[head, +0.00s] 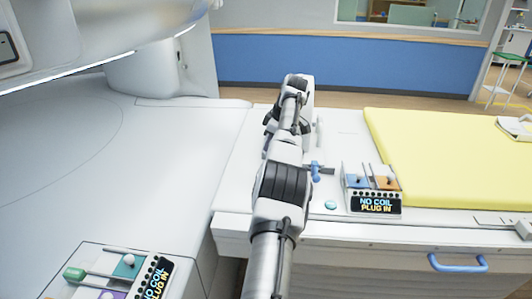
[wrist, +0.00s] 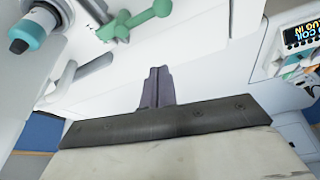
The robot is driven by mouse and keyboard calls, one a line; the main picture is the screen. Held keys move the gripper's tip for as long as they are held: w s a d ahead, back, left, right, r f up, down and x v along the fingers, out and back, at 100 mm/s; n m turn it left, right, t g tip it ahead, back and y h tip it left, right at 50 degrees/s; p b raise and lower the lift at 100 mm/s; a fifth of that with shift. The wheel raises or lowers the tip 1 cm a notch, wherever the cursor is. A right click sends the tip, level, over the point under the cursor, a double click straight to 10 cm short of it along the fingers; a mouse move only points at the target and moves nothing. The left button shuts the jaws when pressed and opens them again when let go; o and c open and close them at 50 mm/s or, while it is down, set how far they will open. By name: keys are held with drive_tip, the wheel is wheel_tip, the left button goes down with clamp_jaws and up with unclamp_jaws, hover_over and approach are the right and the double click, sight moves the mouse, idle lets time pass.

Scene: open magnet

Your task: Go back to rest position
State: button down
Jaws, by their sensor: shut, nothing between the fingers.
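My gripper (wrist: 157,88) shows in the wrist view as two dark fingers pressed together, with nothing between them. It is apart from the green handle (wrist: 137,22) above it in the picture. White surfaces lie behind the fingers. In the head view my arm reaches forward from the bottom middle over the white end of the patient table (head: 343,128). The fingers cannot be made out there, as the arm hides them.
The white magnet housing (head: 60,160) fills the left. A yellow mat (head: 430,150) lies on the table at right. A panel reading "NO COIL PLUG IN" (head: 375,204) and a blue lever (head: 316,173) sit right of my arm. A blue handle (head: 457,264) is at the front.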

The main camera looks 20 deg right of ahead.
drive_tip(key=shift+s+d+r, duration=0.1)
drive_tip(key=shift+d+r, duration=0.1)
drive_tip(key=shift+r, duration=0.5)
